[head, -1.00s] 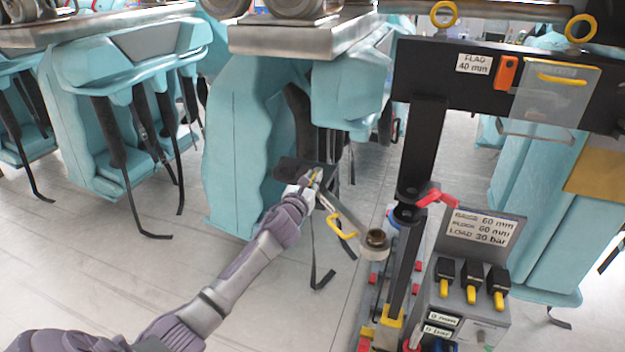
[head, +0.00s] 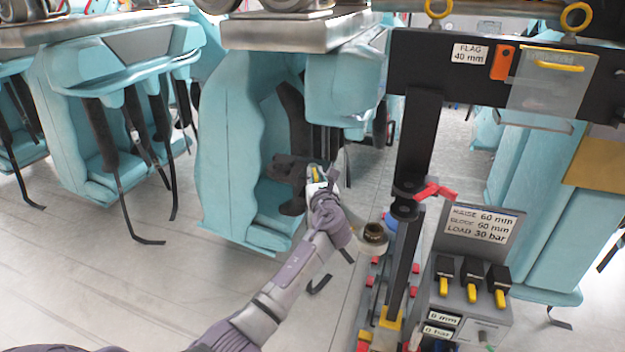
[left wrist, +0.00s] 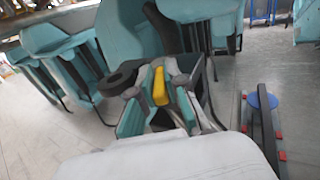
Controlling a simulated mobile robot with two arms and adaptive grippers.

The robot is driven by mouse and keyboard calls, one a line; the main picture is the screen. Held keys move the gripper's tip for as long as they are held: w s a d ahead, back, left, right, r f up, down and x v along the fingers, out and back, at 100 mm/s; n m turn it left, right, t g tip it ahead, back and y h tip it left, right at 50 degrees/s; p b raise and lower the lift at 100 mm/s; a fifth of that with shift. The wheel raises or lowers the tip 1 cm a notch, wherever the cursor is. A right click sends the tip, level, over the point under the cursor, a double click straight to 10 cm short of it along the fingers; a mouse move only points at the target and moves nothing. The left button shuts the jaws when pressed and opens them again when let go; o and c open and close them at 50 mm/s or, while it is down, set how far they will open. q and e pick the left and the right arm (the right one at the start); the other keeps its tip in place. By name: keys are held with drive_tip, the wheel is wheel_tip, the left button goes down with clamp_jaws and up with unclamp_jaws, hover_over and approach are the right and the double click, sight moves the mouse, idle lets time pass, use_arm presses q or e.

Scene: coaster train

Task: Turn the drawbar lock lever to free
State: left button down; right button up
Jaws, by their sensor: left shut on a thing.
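My left gripper (head: 316,176) is shut on a small yellow lever grip (left wrist: 160,86), below the seats of the near coaster car. In the left wrist view the yellow piece stands between the two fingers, with a dark rounded part beside it. I take it for the drawbar lock lever; its base and pivot are hidden by the gripper. The drawbar's round end (head: 374,234) shows right of my forearm. Most of the bar is hidden behind my arm. My right gripper is not in view.
A black post (head: 423,135) with a red lever (head: 434,191) stands to the right. Beside it is a grey control box (head: 468,318) with several yellow-tipped switches. Teal seats (head: 230,150) hang close behind my gripper. The floor (head: 90,270) at left is clear.

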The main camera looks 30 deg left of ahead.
use_arm(q)
drive_tip(key=shift+w+d+n+g+y, duration=0.1)
drive_tip(key=shift+d+n+g+y, duration=0.05)
drive_tip(key=shift+n+g+y, duration=0.3)
drive_tip(key=c, duration=1.2)
unclamp_jaws()
drive_tip(key=v, duration=1.2)
